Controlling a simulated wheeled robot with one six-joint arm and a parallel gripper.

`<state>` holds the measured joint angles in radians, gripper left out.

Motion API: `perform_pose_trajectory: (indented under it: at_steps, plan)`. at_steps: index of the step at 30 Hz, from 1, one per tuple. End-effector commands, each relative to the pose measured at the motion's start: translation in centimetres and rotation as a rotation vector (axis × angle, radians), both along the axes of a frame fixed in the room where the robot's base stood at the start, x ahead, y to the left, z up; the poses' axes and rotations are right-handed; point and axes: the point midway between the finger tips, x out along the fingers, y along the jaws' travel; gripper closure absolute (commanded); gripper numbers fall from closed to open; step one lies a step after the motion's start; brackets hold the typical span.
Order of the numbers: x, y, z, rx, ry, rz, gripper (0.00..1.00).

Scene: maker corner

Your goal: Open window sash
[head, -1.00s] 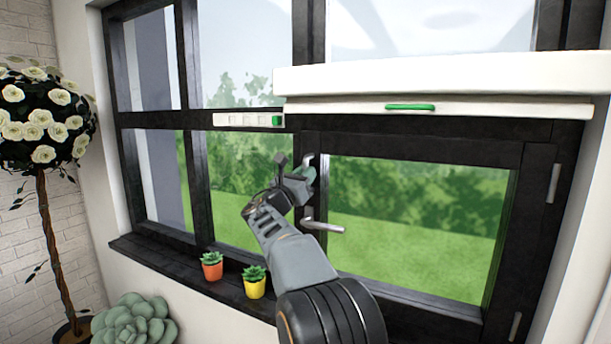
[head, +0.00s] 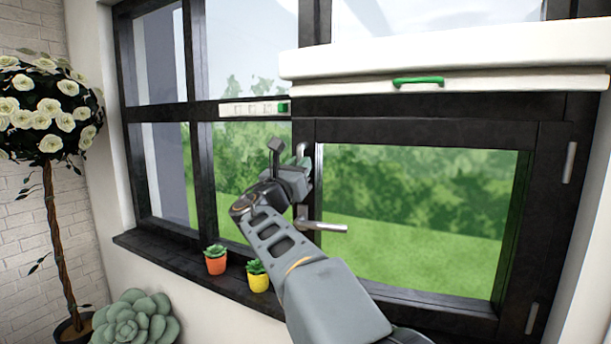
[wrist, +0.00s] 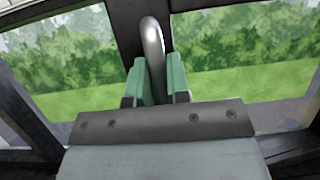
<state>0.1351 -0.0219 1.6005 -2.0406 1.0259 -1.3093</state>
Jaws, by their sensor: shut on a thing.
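The window sash (head: 410,130) is a black-framed pane at the right of the window in the head view, with hinges on its right side. A curved metal pull handle (wrist: 152,45) stands on its left edge; its top also shows in the head view (head: 301,151). Below it, a metal lever handle (head: 322,226) points right, roughly level. My gripper (wrist: 158,78) has its green fingers on both sides of the pull handle and is shut on it. In the head view my wrist hides the fingertips. I cannot tell whether the sash stands slightly ajar.
A white roller blind (head: 450,68) with a green pull (head: 418,81) hangs above the sash. Orange (head: 215,264) and yellow (head: 258,281) potted succulents stand on the sill, left of my arm. A white-flowered tree (head: 50,110) and large succulent (head: 133,320) are at the left.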

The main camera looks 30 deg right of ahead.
Motion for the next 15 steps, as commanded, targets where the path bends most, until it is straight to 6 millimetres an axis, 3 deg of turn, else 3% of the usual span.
perform_pose_trajectory:
  at_steps: [10,11,15]
  plan:
    - [-0.23,0.24,0.06,0.000,0.000,0.006,1.00]
    - [-0.23,0.24,0.06,0.000,0.000,0.006,0.81]
    - [-0.22,0.23,0.05,0.000,0.000,0.005,0.68]
